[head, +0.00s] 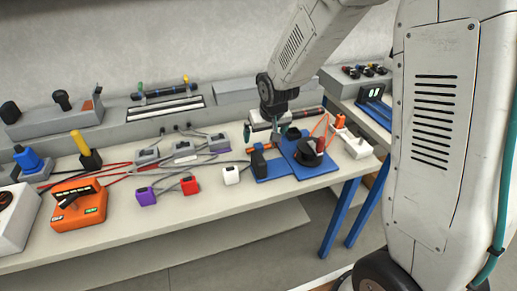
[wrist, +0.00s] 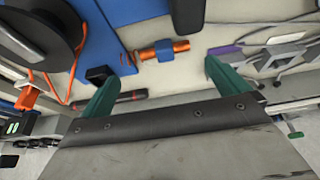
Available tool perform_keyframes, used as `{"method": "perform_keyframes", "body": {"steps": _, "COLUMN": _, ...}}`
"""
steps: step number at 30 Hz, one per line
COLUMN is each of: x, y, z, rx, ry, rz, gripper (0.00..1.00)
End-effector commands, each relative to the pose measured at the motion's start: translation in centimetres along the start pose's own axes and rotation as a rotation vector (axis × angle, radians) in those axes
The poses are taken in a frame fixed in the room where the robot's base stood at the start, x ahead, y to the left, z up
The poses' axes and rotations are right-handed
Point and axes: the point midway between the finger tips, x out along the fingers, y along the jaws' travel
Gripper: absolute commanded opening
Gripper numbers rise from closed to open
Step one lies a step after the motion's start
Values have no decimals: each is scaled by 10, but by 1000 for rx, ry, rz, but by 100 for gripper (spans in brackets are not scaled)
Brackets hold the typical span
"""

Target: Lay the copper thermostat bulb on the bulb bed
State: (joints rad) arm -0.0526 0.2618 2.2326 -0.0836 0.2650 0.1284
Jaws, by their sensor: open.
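A short copper-orange cylinder (wrist: 181,46), which I take for the thermostat bulb, lies level in the wrist view with a blue block (wrist: 165,51) at its middle. I cannot tell whether this block is the bulb bed or a piece around the cylinder. The cylinder also shows as a small orange spot in the head view (head: 264,146). My gripper (wrist: 167,65) is open, its two green fingers apart, with the cylinder between and just beyond the tips. In the head view my gripper (head: 262,138) hangs low over the blue plate's left part. Contact cannot be seen.
A blue plate (head: 270,172) carries a black spool (head: 309,151) with thin orange line, and a dark block (head: 257,164) stands at its left. A black-and-red rod (wrist: 118,97) lies close by. Grey, purple, red and white connectors with cables crowd the bench to the left.

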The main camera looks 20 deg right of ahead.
Motion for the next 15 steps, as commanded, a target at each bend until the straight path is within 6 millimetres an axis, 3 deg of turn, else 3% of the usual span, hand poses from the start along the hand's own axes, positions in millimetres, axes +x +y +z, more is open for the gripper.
{"method": "perform_keyframes", "body": {"steps": 15, "x": 63, "y": -5, "z": -5, "rx": 0, "ry": 6, "rz": -2, "gripper": 100}}
